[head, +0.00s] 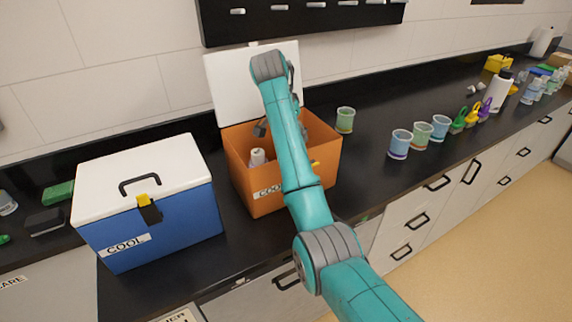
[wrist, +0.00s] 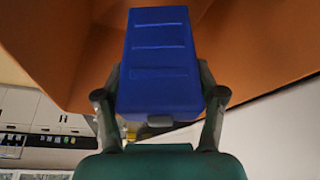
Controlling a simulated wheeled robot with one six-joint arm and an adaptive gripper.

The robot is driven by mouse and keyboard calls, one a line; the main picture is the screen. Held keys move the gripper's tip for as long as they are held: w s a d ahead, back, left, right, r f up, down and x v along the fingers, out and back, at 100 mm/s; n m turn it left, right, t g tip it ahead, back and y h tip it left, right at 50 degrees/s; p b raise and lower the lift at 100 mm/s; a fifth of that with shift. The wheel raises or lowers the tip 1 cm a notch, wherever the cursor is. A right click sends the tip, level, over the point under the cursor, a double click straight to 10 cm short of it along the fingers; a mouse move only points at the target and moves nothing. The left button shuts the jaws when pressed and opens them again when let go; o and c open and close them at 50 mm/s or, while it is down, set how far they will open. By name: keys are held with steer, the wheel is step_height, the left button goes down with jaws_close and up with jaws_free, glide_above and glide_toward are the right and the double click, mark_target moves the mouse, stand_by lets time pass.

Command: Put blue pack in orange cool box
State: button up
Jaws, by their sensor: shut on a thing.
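The orange cool box (head: 312,188) stands on the black counter with its white lid (head: 220,80) raised at the back. My gripper (wrist: 160,92) is shut on the blue pack (wrist: 160,60), one finger on each side. In the wrist view the blue pack is in front of the orange walls (wrist: 70,40), pointing into the box. In the head view my arm reaches over the box and hides part of its opening. The blue pack cannot be made out there. How near it is to the box floor I cannot tell.
A white-capped thing (head: 257,157) shows inside the orange box. A blue cool box (head: 180,220) with a shut white lid stands to the left. A green cup (head: 345,120) stands close to the right. Several cups, tools and bottles stand further right.

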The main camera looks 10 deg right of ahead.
steer(key=shift+f, duration=4)
steer(key=o, duration=1.3)
steer(key=shift+f, duration=0.1)
steer(key=shift+o, duration=0.2)
